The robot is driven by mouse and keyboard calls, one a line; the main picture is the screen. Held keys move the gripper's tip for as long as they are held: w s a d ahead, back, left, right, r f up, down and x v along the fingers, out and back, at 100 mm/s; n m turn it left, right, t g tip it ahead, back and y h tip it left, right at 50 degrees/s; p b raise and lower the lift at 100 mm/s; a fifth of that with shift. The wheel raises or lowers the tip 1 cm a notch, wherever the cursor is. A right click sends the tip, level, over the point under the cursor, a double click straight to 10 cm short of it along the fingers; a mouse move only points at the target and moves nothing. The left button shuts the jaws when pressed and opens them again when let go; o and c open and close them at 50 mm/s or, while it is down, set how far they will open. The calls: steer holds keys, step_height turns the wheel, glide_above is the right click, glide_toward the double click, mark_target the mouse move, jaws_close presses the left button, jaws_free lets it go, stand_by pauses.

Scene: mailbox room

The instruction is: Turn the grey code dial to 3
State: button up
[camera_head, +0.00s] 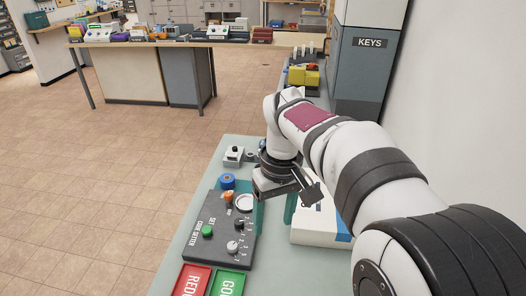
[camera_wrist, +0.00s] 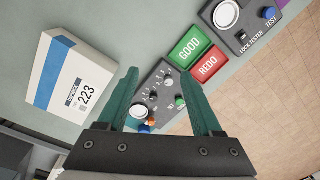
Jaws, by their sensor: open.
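The dark code setter box (camera_head: 211,246) lies on the bench in the head view, with the grey code dial (camera_head: 233,247) near its front right. The dial also shows in the wrist view (camera_wrist: 168,84), between my fingers as seen there. Its number marks are too small to read its setting. A black knob (camera_head: 239,223) and a green SET button (camera_head: 207,230) are on the same box. My gripper (camera_head: 273,224) is open and empty, with teal fingers pointing down. In the head view it is just right of the box, apart from the dial.
A white parcel marked 223 (camera_wrist: 75,80) lies right of the gripper in the head view. Red REDO (camera_head: 195,281) and green GOOD (camera_head: 228,284) pads lie in front of the box. A blue round part (camera_head: 227,181) and an orange one (camera_head: 228,197) are at its back.

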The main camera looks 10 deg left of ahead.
mark_target(232, 245)
steer(key=w+a+f+n, duration=0.7)
steer(key=w+a, duration=0.1)
steer(key=a, duration=0.4)
steer(key=shift+h, duration=0.3)
step_height(232, 245, down, 16)
steer(key=shift+r, duration=0.15)
jaws_close()
